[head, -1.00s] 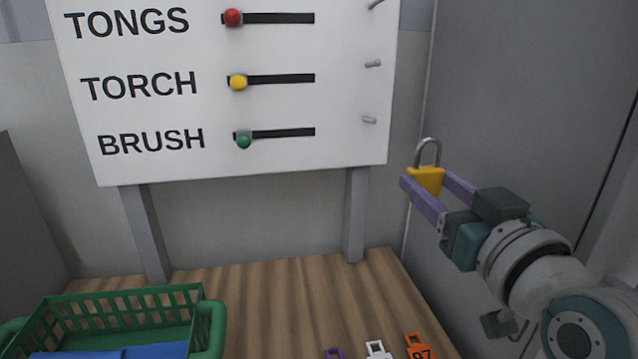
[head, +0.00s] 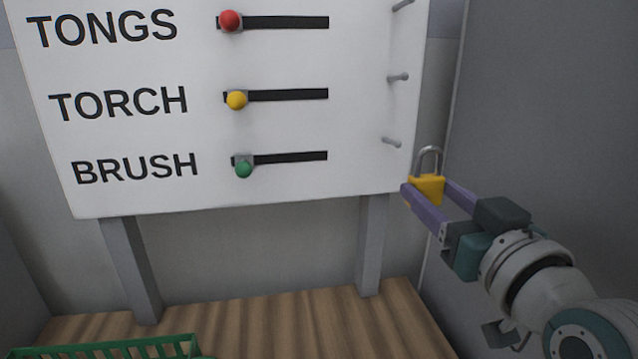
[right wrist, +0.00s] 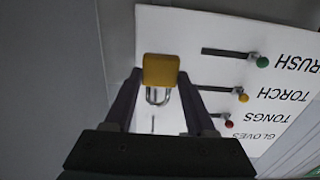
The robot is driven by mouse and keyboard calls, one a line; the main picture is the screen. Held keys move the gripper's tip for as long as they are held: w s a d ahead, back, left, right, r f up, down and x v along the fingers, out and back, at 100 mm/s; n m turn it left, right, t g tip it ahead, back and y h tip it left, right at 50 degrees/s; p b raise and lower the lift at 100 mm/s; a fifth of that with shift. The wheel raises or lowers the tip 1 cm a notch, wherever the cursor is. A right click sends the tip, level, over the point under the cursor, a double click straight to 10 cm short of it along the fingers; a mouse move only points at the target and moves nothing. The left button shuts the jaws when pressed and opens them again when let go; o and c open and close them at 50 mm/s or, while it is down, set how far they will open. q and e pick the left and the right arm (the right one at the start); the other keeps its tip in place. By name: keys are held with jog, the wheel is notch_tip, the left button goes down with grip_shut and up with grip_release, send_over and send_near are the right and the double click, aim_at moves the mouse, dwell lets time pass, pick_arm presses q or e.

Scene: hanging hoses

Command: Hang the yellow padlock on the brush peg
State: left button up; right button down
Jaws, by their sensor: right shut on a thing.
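The yellow padlock (head: 426,190) is held between the purple fingers of my right gripper (head: 428,196), with its grey shackle upright in the head view. The padlock also shows in the right wrist view (right wrist: 161,70) between the fingertips. The brush peg (head: 391,142) is a short grey peg at the right side of the white board (head: 300,190), in the BRUSH row. It looks bare. In the head view the padlock appears just below and to the right of this peg; the depth gap is hard to tell. My left gripper is not in view.
Other pegs stick out above, one in the TORCH row (head: 398,77). Sliders with red, yellow and green knobs (head: 244,169) sit left of the pegs. A grey wall (head: 540,90) stands close on the right. A green basket (head: 150,347) lies at the bottom left.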

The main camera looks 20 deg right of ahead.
jog(key=shift+w, duration=0.2)
jog(key=shift+b+x, duration=0.85)
jog(key=shift+x, duration=1)
jog(key=f+b+x, duration=0.1)
jog(key=b+x, duration=0.2)
jog(key=x, duration=0.3)
jog(key=shift+w+d+f+b, duration=0.2)
jog(key=shift+b, duration=0.1)
grip_release()
jog(key=shift+f, duration=0.15)
